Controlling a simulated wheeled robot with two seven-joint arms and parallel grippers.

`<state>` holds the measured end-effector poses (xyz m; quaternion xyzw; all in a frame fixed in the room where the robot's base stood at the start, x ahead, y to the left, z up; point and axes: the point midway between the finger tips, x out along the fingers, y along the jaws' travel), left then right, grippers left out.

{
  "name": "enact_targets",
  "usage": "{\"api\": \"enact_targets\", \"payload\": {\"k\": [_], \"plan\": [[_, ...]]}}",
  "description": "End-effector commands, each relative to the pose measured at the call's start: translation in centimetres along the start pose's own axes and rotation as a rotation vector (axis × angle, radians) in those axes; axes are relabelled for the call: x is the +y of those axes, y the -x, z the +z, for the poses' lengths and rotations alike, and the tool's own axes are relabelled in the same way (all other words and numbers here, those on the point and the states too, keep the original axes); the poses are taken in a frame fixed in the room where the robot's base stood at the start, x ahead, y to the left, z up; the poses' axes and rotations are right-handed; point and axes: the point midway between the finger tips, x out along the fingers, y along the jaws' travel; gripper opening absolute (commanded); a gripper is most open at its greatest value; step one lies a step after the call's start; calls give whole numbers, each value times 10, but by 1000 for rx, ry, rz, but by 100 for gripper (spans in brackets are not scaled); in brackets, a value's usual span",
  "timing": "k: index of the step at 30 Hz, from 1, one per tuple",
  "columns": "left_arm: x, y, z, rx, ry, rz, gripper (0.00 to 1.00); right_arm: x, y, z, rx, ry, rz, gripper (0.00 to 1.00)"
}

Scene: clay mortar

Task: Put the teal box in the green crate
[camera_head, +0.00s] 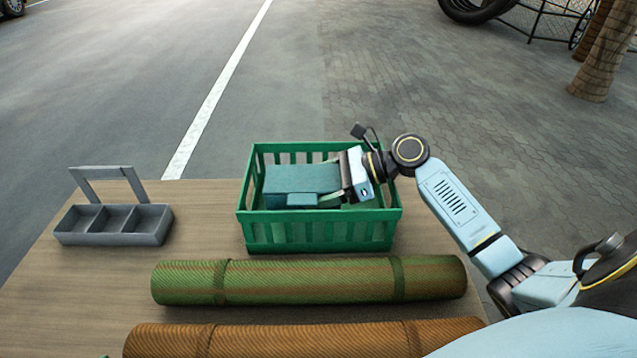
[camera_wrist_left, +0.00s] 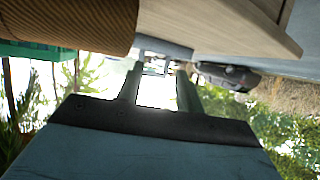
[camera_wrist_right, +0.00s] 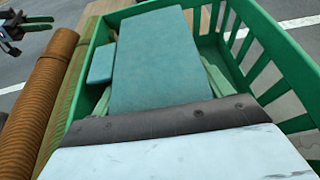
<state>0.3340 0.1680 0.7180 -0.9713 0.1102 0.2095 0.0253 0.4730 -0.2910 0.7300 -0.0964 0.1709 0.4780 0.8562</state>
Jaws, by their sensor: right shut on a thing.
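The teal box (camera_head: 300,178) is inside the green crate (camera_head: 320,235), between its walls. It also shows large in the right wrist view (camera_wrist_right: 158,60), between the two fingers. A smaller teal block-like part (camera_head: 302,199) shows at its near side; I cannot tell whether it belongs to the box. My right gripper (camera_head: 335,194) reaches into the crate from the right and is shut on the teal box. Whether the box touches the crate floor is hidden. My left gripper (camera_wrist_left: 158,85) is open and empty in the left wrist view; it is out of the head view.
A grey three-compartment caddy (camera_head: 112,224) with a raised handle stands left of the crate. A green-brown rolled mat (camera_head: 310,280) lies in front of the crate, and an orange-brown rolled mat (camera_head: 300,340) lies nearer. Bare wooden table (camera_head: 205,215) shows between caddy and crate.

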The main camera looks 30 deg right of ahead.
Motion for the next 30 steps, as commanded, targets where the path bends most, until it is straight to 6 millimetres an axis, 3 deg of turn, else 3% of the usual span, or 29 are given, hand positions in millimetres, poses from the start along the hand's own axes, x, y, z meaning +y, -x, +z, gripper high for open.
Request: {"api": "enact_targets", "payload": {"k": [7,8,12,26,30], "plan": [[0,1,6,-33,0,-1,36,0,0,0,-2,0,-1,48],[0,1,6,-33,0,-1,36,0,-1,-1,0,-1,0,81],[0,1,6,-32,0,-1,36,0,-1,-1,0,-1,0,99],[0,0,4,-12,1,1,36,0,0,0,-1,1,0,100],[6,-1,-14,94,1,15,36,0,1,4,-2,2,-1,100]]}}
